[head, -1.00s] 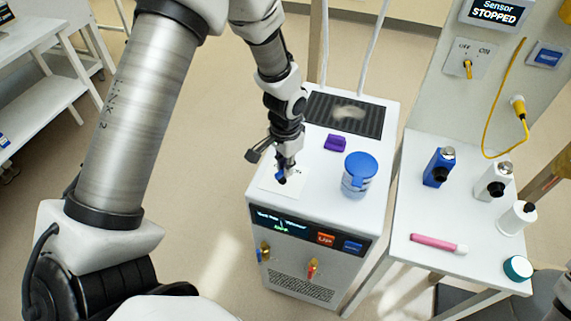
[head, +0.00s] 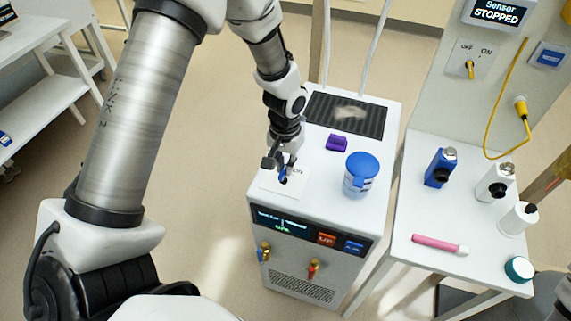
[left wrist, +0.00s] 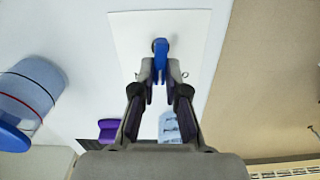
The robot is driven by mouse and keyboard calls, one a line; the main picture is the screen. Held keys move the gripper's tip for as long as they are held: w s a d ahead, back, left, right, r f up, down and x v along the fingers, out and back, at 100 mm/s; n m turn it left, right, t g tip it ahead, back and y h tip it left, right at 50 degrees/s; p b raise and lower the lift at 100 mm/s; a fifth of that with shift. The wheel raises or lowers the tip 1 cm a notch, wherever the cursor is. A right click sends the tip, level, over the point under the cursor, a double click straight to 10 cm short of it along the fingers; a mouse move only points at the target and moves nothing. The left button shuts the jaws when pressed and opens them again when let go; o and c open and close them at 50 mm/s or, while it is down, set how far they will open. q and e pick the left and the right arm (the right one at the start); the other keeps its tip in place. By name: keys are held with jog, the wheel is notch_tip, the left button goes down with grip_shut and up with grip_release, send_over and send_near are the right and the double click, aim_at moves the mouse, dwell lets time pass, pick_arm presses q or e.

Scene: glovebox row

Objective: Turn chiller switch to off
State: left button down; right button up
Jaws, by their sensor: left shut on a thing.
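The chiller (head: 310,245) is a white cabinet with a dark display on its front. Its switch is a small blue lever (left wrist: 160,50) on a white plate (left wrist: 185,28) on the cabinet's top. In the head view, the "ON" label shows at the right of the plate (head: 292,192); any "OFF" label is hidden by my gripper. My left gripper (head: 281,170) comes down from above and is shut on the blue lever; the left wrist view shows its two fingers (left wrist: 160,84) on either side of it.
A blue-lidded jar (head: 361,175) and a small purple item (head: 337,143) stand on the chiller's top near my gripper. A dark vent grille (head: 345,115) lies behind. To the right, a white table (head: 400,215) holds several bottles and a pink stick (head: 440,244).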

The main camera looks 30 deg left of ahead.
pick_arm(q)
jog(key=shift+w+n, duration=0.1)
jog(key=shift+n, duration=0.4)
jog(key=c, duration=1.2)
grip_release()
jog(key=shift+w, duration=0.1)
notch_tip(320, 180, up, 12)
